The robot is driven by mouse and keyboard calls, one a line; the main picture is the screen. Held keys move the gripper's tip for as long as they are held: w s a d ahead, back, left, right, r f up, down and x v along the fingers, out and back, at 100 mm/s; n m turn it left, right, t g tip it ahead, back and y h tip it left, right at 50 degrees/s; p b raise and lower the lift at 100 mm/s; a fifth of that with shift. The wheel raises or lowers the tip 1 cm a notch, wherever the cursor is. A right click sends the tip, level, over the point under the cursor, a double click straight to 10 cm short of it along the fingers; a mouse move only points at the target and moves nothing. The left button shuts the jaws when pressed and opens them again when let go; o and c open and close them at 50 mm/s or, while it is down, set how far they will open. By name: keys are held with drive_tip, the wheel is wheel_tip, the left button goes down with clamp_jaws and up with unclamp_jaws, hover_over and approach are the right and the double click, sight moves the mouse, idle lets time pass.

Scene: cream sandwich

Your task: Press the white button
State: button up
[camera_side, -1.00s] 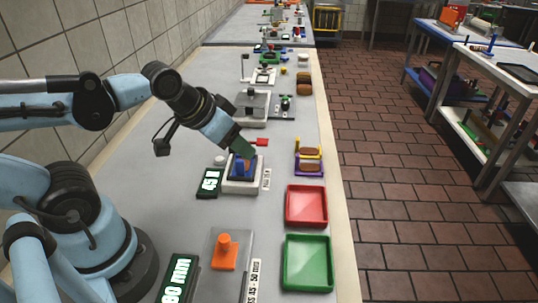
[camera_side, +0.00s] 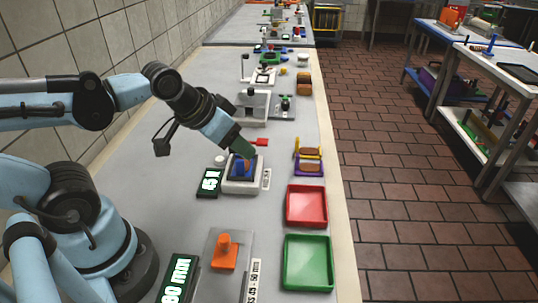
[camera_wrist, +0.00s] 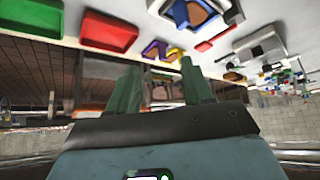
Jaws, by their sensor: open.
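A small round white button (camera_side: 220,160) shows in the side view on the grey bench, just left of a white-based unit (camera_side: 240,187) with a blue fixture (camera_side: 236,171). My gripper (camera_side: 243,149) points down over the back of this unit, to the right of the button and apart from it in the picture. In the wrist view my gripper (camera_wrist: 160,85) has its two green fingers spread with nothing between them. The blue fixture also shows at the top of the wrist view (camera_wrist: 184,12), with a brown piece on it. I cannot make out the button there.
A black display (camera_side: 209,182) with lit digits stands in front of the button. A red tray (camera_side: 306,206) and a green tray (camera_side: 307,262) lie at the right bench edge. A rack with brown pieces (camera_side: 308,155) stands right of the unit.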

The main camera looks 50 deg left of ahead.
clamp_jaws()
idle(1.5)
